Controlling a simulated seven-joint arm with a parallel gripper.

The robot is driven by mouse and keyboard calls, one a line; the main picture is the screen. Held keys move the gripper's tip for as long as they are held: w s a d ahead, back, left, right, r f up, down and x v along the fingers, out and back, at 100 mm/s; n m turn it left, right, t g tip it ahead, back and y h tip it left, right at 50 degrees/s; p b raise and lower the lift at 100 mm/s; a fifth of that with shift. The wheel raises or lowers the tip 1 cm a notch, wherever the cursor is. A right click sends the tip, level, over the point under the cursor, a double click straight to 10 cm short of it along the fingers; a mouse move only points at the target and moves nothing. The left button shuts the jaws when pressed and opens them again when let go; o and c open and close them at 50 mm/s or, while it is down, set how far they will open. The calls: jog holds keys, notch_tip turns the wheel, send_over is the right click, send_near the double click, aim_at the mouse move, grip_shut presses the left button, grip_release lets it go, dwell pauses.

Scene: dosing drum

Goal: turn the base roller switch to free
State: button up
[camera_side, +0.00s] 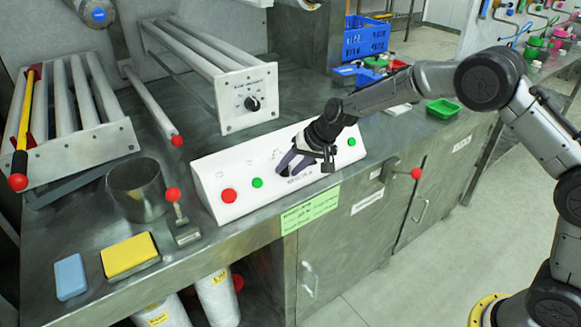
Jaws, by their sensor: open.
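A black rotary knob (252,103) sits on the light end panel (247,98) of the roller unit at the back centre. Small marks surround it, too small to read. A long white control box (215,175) lies in front, with a red button (229,195) and green buttons at its left (257,183) and right (351,142). My gripper (287,165) is open over the middle of this box, close to its sloping face. It hides part of the face, so any switch there is covered. I cannot tell whether the fingers touch it, nor which control is the base roller switch.
A metal cup (138,190), a red-balled lever (174,196), a yellow sponge (129,254) and a blue block (70,276) stand at the left front. A roller rack (75,140) is at far left. Blue crates (365,38) and a green tray (442,108) lie right.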

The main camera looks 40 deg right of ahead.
grip_shut()
jog(key=shift+n, duration=0.3)
jog(key=n+h, duration=0.2)
jog(key=n, duration=0.2)
jog(key=shift+a+r+g+h, duration=0.1)
jog(key=shift+a+g+h, duration=0.2)
jog(key=shift+h, duration=0.1)
jog(key=n+h, duration=0.1)
jog(key=n, duration=0.1)
jog(key=n+h, duration=0.1)
jog(key=n, duration=0.1)
jog(key=shift+a+h, duration=0.2)
jog(key=shift+h, duration=0.2)
jog(key=shift+n, duration=0.4)
grip_release()
